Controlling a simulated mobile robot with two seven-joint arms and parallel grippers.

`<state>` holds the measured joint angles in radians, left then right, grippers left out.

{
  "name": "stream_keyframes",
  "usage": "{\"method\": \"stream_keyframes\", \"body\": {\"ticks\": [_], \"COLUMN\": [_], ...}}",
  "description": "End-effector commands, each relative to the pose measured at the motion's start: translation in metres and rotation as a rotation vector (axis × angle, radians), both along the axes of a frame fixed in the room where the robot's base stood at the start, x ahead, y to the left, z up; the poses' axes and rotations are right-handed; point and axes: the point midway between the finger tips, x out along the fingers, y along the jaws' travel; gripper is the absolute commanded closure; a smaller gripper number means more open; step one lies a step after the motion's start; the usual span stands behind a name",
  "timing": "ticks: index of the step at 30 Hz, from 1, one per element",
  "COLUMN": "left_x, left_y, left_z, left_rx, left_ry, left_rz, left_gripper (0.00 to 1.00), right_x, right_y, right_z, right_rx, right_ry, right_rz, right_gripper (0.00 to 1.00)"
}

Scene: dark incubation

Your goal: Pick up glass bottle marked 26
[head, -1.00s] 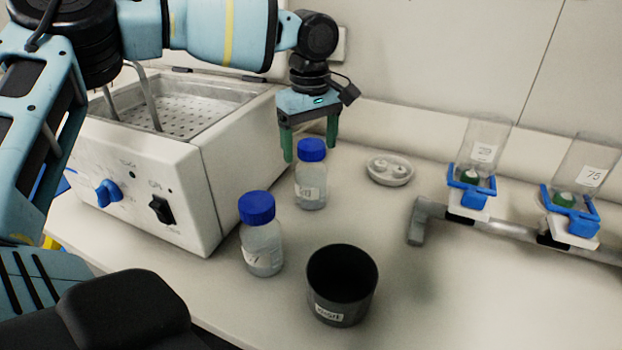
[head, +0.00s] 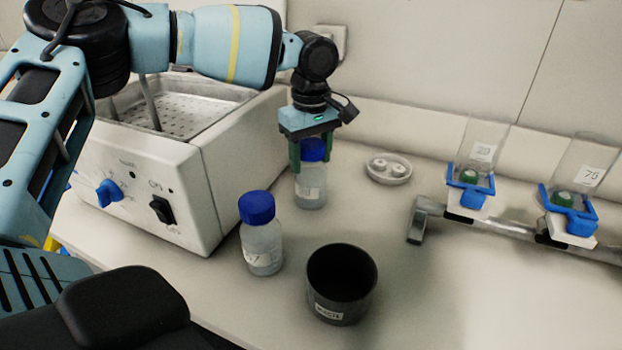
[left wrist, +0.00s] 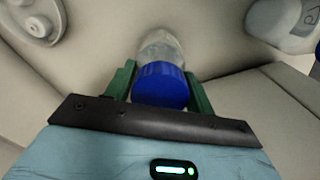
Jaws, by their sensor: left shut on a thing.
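A clear glass bottle (head: 311,192) with a blue cap stands upright on the bench, beside the white water bath. Its label is too blurred to read. My left gripper (head: 312,160) comes down from above and is shut on this bottle at its blue cap, one green finger on each side. In the left wrist view the cap sits between the fingers (left wrist: 160,88), with the glass body (left wrist: 160,46) beyond it. A second blue-capped bottle (head: 262,246) stands nearer, its label partly turned away and ending in a 7. My right gripper is not in view.
A black waste cup (head: 341,285) stands in front, right of the nearer bottle. The white water bath (head: 210,175) is close on the left. A small white dish (head: 388,168) lies to the right. A rail (head: 510,229) with two clamped, labelled vessels is farther right.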

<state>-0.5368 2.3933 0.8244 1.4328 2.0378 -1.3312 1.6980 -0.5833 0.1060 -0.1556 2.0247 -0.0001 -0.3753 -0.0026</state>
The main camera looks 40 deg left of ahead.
Motion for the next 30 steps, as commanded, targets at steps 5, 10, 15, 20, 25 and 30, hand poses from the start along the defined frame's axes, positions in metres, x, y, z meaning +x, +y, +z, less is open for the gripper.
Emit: {"method": "stream_keyframes", "body": {"ticks": [5, 10, 15, 20, 25, 30], "left_x": [0.001, 0.001, 0.001, 0.001, 0.001, 0.001], "left_y": [0.0, 0.0, 0.0, 0.0, 0.0, 0.0], "left_z": [0.001, 0.002, 0.014, 0.043, 0.073, 0.094], "left_rx": [-0.001, 0.0, 0.001, 0.0, -0.001, 0.0], "left_ry": [-0.003, -0.003, -0.004, -0.007, -0.005, -0.003], "left_rz": [0.0, 0.0, 0.0, 0.001, 0.0, 0.0], "left_gripper": [1.0, 1.0, 1.0, 1.0, 1.0, 1.0], "right_x": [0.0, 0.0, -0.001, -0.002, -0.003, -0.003], "right_y": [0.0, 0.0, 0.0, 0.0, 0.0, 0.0], "right_z": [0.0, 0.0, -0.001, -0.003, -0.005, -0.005], "right_rx": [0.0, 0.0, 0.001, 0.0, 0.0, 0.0], "right_ry": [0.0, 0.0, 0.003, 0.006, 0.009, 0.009], "right_rz": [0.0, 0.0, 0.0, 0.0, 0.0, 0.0], "right_gripper": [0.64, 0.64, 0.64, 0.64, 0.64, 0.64]}}
